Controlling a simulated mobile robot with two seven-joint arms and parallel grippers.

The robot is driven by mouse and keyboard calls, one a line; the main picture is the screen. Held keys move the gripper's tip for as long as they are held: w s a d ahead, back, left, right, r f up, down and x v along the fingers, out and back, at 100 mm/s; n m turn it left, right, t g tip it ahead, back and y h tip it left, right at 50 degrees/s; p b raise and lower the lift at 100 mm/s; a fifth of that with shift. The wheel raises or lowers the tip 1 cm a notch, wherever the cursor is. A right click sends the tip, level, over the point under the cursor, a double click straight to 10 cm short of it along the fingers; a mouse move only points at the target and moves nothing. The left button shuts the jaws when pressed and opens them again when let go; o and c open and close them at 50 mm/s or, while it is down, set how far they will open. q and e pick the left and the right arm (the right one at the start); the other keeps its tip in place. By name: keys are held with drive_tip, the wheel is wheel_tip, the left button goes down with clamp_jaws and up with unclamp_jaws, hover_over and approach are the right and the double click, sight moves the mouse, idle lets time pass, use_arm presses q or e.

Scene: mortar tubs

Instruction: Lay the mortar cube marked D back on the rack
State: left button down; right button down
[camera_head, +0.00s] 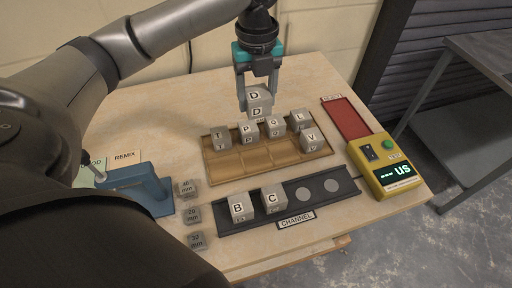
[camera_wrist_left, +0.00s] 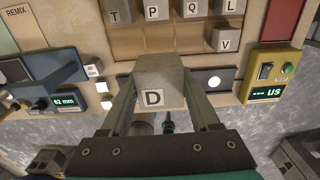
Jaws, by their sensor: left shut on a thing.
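The grey mortar cube marked D (camera_head: 258,103) is between the fingers of my left gripper (camera_head: 258,88), which is shut on it. It hangs above the back of the wooden rack (camera_head: 262,166), near cubes P and Q. The left wrist view shows the cube (camera_wrist_left: 160,82) between both fingers, its letter facing the camera. The rack (camera_wrist_left: 140,46) holds cubes T (camera_head: 219,138), P (camera_head: 248,131), Q (camera_head: 274,127) and L (camera_head: 300,121) in its back row and V (camera_head: 312,140) at front right. Its other front places look bare. My right gripper is not in view.
A black channel (camera_head: 334,205) in front holds cubes B (camera_head: 238,208) and C (camera_head: 273,200); two pale discs show beside them. A yellow meter (camera_head: 384,168) and red mat (camera_head: 346,118) are at right. A blue device (camera_head: 135,187) and small size blocks (camera_head: 192,215) are at left.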

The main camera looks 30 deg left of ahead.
sight(256, 159)
use_arm(q)
wheel_tip(256, 159, down, 19)
drive_tip(key=b, duration=0.3)
drive_tip(key=shift+r+b, duration=0.2)
drive_tip(key=shift+b, duration=0.1)
drive_tip(key=shift+f, duration=0.1)
drive_tip(key=shift+c, duration=0.6)
unclamp_jaws()
wheel_tip(256, 159, up, 12)
drive_tip(key=p, duration=0.2)
drive_tip(key=shift+p, duration=0.35)
